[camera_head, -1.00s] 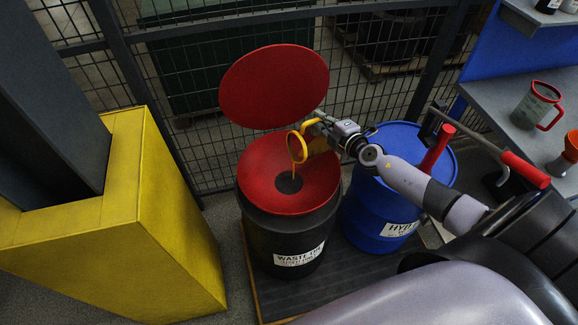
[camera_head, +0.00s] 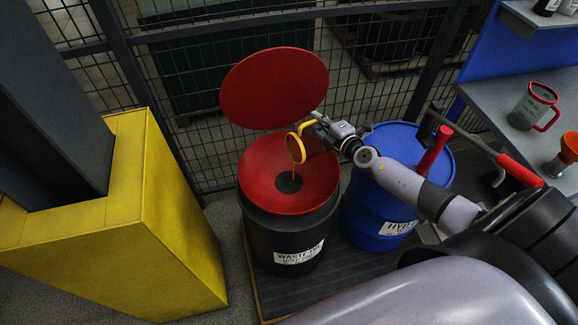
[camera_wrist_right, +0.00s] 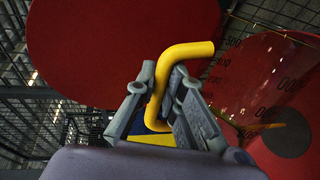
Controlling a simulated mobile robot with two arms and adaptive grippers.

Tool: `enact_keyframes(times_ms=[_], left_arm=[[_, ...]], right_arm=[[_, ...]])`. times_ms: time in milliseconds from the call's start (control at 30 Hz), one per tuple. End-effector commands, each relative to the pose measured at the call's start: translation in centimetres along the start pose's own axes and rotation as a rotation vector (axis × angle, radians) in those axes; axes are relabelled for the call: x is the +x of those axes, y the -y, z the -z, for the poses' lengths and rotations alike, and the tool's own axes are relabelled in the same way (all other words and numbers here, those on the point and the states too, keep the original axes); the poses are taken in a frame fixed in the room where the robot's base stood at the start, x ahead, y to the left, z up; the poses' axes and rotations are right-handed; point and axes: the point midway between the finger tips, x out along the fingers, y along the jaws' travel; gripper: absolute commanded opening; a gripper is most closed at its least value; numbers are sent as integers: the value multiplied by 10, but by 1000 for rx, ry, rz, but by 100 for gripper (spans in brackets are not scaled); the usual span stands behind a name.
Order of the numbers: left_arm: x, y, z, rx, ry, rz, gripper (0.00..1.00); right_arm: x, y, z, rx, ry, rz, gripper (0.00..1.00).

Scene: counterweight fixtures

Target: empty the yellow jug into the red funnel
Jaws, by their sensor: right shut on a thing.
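The yellow jug (camera_head: 296,148) is tipped over the red funnel (camera_head: 265,195), its yellow rim facing left and down. A thin amber stream falls from the rim towards the dark centre of the funnel. My right gripper (camera_head: 317,121) is shut on the jug's yellow handle, which also shows between the fingers in the right wrist view (camera_wrist_right: 178,52). There the clear, graduated jug wall (camera_wrist_right: 262,75) lies in front of the funnel. How much liquid is left inside is hard to tell. My left gripper is out of view.
The funnel sits on a black waste drum (camera_head: 290,235), with its round red lid (camera_head: 275,88) raised behind. A blue drum (camera_head: 375,215) stands close on the right, under my right arm. A bench (camera_head: 480,80) holds a red-rimmed jug (camera_head: 533,106).

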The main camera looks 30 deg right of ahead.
Motion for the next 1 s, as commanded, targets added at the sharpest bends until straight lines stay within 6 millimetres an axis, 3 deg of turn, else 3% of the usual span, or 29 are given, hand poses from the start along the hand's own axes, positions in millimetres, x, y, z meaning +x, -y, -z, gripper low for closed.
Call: enact_keyframes(times_ms=[67, 200, 333, 567, 1000], left_arm=[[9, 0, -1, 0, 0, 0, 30], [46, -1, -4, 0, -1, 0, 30], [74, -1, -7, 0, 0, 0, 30], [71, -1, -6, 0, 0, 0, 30], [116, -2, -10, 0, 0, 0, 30]], right_arm=[[1, 5, -3, 13, -2, -1, 0], [4, 21, -20, 109, -21, -2, 0], [0, 6, -50, 227, -44, -5, 0], [-3, -5, -54, 269, -52, -3, 0], [-2, 5, -75, 461, -94, -10, 0]])
